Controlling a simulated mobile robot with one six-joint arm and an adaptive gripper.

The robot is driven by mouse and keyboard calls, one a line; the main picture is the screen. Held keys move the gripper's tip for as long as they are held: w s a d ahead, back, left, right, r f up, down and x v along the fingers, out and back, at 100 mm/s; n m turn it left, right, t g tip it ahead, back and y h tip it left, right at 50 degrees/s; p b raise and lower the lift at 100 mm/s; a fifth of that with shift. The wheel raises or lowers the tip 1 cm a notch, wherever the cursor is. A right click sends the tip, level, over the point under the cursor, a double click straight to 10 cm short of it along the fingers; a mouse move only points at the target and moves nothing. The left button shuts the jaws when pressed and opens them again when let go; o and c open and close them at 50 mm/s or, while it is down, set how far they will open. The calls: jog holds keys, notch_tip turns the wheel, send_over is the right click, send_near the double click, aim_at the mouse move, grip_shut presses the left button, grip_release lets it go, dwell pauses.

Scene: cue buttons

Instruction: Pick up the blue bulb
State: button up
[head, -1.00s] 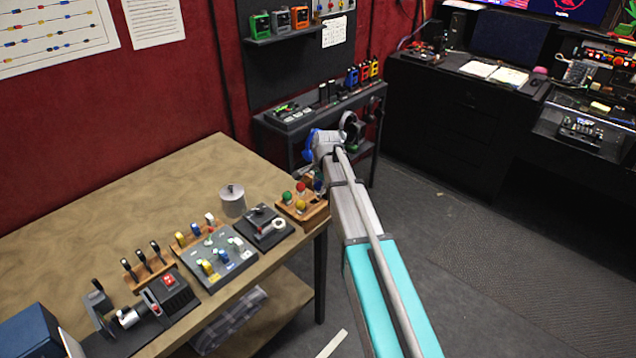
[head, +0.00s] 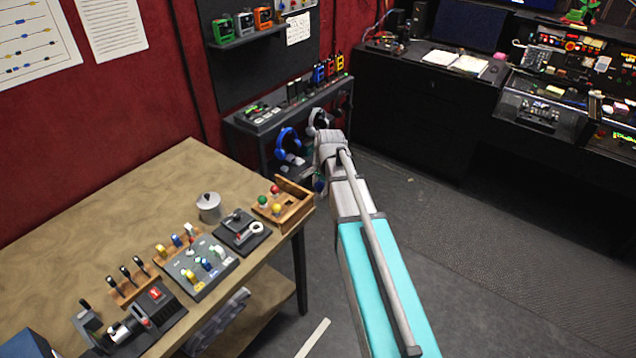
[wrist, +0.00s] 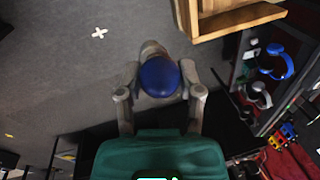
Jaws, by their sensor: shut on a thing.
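The blue bulb (wrist: 159,77) is a round, glossy blue dome on a pale base, in the middle of the wrist view. My gripper (wrist: 160,88) is shut on it, with a finger on each side. The bulb is held in the air over the floor, apart from the wooden bulb box (wrist: 240,18) at the upper right. In the head view, my arm hides most of the gripper, just right of the wooden bulb box (head: 296,189) at the table corner. Red (head: 275,189), green (head: 262,200) and yellow (head: 277,209) bulbs sit in that box.
The wooden table (head: 120,215) carries a lever panel (head: 240,232), a switch panel (head: 200,265) and a metal pot (head: 209,206). A dark shelf with blue headphones (head: 287,143) stands behind my arm. Open floor (head: 480,260) lies to the right.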

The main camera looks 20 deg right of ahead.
aim_at(320, 193)
dwell(0.6)
notch_tip(320, 193, down, 3)
jog(key=b, duration=0.3)
jog(key=shift+s+f, duration=0.1)
jog(key=shift+d, duration=0.2)
dwell(0.4)
